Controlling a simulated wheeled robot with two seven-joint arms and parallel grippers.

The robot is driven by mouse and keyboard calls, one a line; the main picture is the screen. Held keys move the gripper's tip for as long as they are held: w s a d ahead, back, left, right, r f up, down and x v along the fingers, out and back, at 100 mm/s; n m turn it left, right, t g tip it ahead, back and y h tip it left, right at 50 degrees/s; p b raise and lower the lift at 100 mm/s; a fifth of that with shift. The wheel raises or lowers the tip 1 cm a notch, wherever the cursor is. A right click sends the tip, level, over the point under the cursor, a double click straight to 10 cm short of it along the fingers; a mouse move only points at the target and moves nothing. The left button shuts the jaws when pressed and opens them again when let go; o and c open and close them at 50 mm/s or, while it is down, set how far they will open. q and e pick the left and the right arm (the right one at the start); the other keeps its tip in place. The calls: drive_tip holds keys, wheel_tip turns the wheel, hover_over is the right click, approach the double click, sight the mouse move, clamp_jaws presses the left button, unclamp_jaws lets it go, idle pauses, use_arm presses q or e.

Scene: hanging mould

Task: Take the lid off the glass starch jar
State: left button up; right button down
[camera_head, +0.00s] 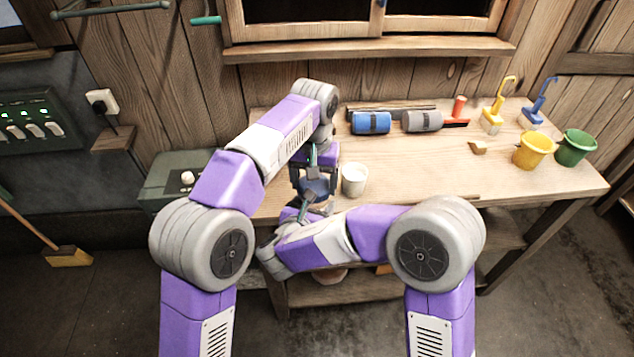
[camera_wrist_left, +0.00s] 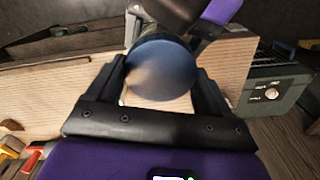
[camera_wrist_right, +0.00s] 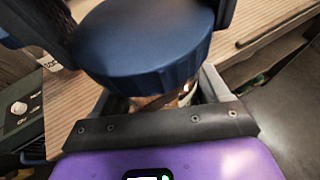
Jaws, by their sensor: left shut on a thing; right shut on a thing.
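The blue round lid (camera_head: 318,187) is at the near left end of the workbench. My left gripper (camera_head: 313,178) comes down from above and is shut on its rim; the lid's top fills the space between the fingers in the left wrist view (camera_wrist_left: 160,68). In the right wrist view the lid (camera_wrist_right: 145,45) is large, with dark left fingers at its sides. The glass jar (camera_wrist_right: 160,101) shows as a brownish strip right under the lid. My right gripper (camera_wrist_right: 158,96) is shut on the jar from the near side. Whether lid and jar touch is hidden.
A white cup (camera_head: 354,180) stands just right of the grippers. A green box (camera_head: 180,177) is at the left. Blue (camera_head: 371,123) and grey (camera_head: 422,121) rolls, yellow (camera_head: 534,150) and green (camera_head: 576,148) buckets are farther right. The middle of the bench (camera_head: 420,170) is clear.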

use_arm(q)
drive_tip(key=n, duration=0.4)
drive_tip(key=shift+w+d+r, duration=0.1)
drive_tip(key=shift+r, duration=0.05)
drive_tip(key=n, duration=0.4)
drive_tip(key=o, duration=1.1)
drive_tip(key=shift+a, duration=0.2)
drive_tip(key=shift+c, duration=0.2)
